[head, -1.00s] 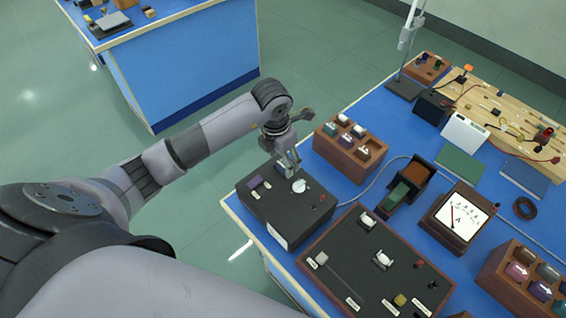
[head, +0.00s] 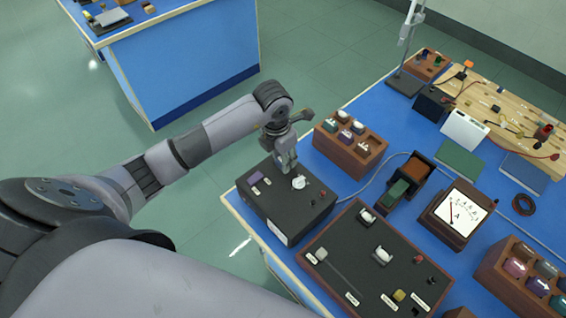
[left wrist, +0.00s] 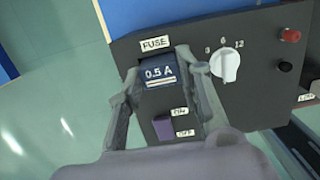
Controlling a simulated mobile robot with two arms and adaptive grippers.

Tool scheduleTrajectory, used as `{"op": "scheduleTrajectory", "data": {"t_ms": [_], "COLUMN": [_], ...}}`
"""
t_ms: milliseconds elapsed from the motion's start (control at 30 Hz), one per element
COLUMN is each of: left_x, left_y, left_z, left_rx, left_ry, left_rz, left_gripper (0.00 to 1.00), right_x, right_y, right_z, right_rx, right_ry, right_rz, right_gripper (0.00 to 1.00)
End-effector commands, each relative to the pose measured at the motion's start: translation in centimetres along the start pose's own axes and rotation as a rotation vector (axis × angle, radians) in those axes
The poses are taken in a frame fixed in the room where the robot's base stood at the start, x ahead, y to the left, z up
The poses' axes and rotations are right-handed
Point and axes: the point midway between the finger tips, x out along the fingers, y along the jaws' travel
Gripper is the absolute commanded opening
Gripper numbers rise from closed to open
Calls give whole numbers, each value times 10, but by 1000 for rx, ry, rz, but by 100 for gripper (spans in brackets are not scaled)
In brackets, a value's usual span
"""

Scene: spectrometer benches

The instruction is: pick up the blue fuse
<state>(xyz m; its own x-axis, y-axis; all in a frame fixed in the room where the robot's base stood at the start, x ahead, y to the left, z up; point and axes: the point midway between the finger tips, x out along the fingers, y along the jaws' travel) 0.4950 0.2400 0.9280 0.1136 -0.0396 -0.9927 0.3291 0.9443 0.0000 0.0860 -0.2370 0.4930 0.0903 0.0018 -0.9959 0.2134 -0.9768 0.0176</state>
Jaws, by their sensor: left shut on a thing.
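The blue fuse (left wrist: 160,75), marked 0.5 A, sits between the fingers of my left gripper (left wrist: 160,88) in the left wrist view. It is right below the FUSE label on a black box with a white dial and a purple switch. I cannot tell whether it is still seated in its holder. In the head view my left gripper (head: 287,163) points down at the back edge of the black box (head: 290,213). It is shut on the fuse, which its fingers mostly hide there. My right gripper is not in view.
A wooden block (head: 372,163) with several coloured pieces stands just right of the gripper. A black panel (head: 345,262) lies in front, with an ammeter (head: 460,213) to its right. A grey cable runs across the blue bench. Open floor lies to the left.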

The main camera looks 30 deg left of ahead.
Motion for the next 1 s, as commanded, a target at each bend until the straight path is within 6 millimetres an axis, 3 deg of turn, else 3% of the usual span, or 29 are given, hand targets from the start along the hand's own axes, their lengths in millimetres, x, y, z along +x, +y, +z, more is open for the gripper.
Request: {"op": "scheduleTrajectory", "data": {"t_ms": [133, 567, 767, 1000], "left_x": [0, -12, -47, -122], "left_y": [0, 0, 1, 1], "left_z": [0, 3, 8, 17], "left_rx": [0, 0, 1, 2], "left_ry": [0, -3, -8, -10], "left_rz": [0, 0, 2, 5], "left_gripper": [7, 7, 7, 7], "right_x": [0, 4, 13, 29], "right_y": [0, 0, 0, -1], "right_z": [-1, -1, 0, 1], "right_rx": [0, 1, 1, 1], "right_ry": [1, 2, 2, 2], "right_rz": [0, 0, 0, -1], "right_gripper": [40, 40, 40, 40]}}
